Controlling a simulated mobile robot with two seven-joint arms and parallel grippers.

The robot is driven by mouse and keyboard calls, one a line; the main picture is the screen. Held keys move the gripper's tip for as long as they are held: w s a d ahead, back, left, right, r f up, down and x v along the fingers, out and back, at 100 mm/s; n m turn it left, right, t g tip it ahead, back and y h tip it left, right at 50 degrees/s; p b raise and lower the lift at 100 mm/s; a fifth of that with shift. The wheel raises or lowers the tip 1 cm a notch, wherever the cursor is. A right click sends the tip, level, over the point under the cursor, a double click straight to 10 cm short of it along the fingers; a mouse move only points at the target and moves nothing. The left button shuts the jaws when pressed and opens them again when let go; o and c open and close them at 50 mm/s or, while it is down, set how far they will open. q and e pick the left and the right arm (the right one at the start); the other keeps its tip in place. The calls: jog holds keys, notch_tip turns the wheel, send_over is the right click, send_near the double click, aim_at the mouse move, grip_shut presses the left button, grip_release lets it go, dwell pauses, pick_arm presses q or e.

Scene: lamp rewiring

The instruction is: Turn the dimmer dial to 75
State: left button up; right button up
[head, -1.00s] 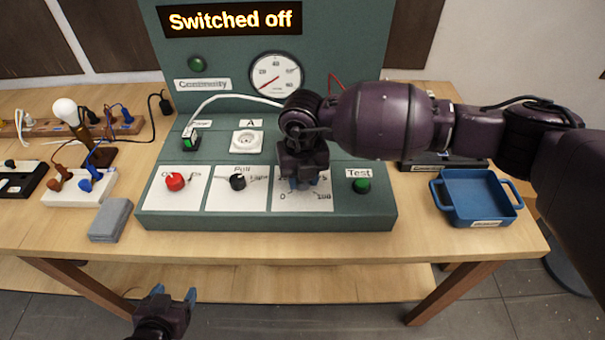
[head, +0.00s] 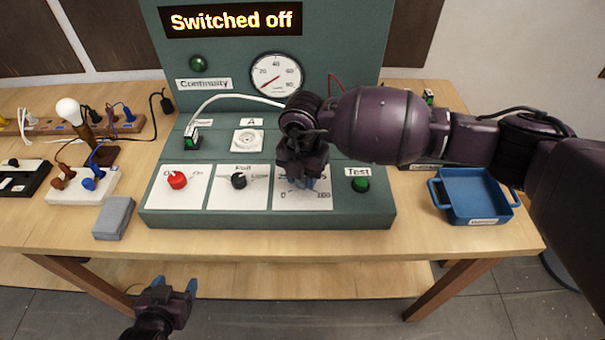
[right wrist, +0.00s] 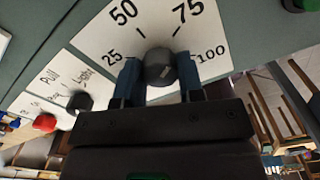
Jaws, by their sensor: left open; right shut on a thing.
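The dimmer dial is a dark round knob (right wrist: 160,67) on a white plate marked 25, 50, 75 and 100 in the right wrist view. My right gripper (right wrist: 160,82) is shut on the knob, with a blue finger on each side. The knob's pointer cannot be made out clearly. In the head view the dial's plate (head: 318,200) shows 0 and 100 at its lower edge, and my right gripper (head: 300,184) hides the knob. My left gripper (head: 175,285) is open and empty, low in front of the table.
The green panel (head: 265,221) also carries a red knob (head: 177,180), a black knob (head: 239,181), a green Test button (head: 360,185) and a gauge (head: 276,78). Its display (head: 230,19) reads "Switched off". A blue tray (head: 473,214) stands right, a grey block (head: 114,218) left.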

dwell(0.4)
jog(key=o, duration=0.9)
jog(key=shift+r, duration=0.15)
notch_tip(320, 180, up, 11)
jog(key=shift+f+b, duration=0.2)
jog(key=shift+b, duration=0.2)
